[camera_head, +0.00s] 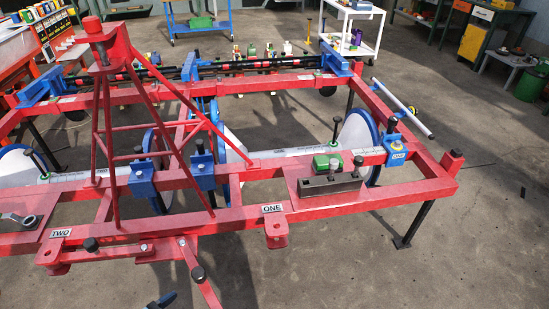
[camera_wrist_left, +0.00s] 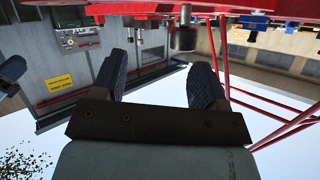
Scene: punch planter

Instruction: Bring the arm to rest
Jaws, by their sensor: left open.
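My left gripper (camera_wrist_left: 157,78) shows in the left wrist view with its two dark blue ribbed fingers apart and nothing between them. That view looks upward past the red frame, which crosses its top edge. In the head view, a small dark blue piece (camera_head: 162,300) shows at the bottom edge; I cannot tell if it is a fingertip of mine. The red planter frame (camera_head: 345,207) fills the middle of the head view, with labels ONE and TWO on its front beam. My right gripper is in neither view.
A red tripod tower (camera_head: 104,60) rises from the frame at left. A green-topped block (camera_head: 328,165) sits on the right plate. A red lever (camera_head: 205,285) sticks out at the front. A blue cart (camera_head: 197,27) and a white cart (camera_head: 350,42) stand behind. Floor at lower right is clear.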

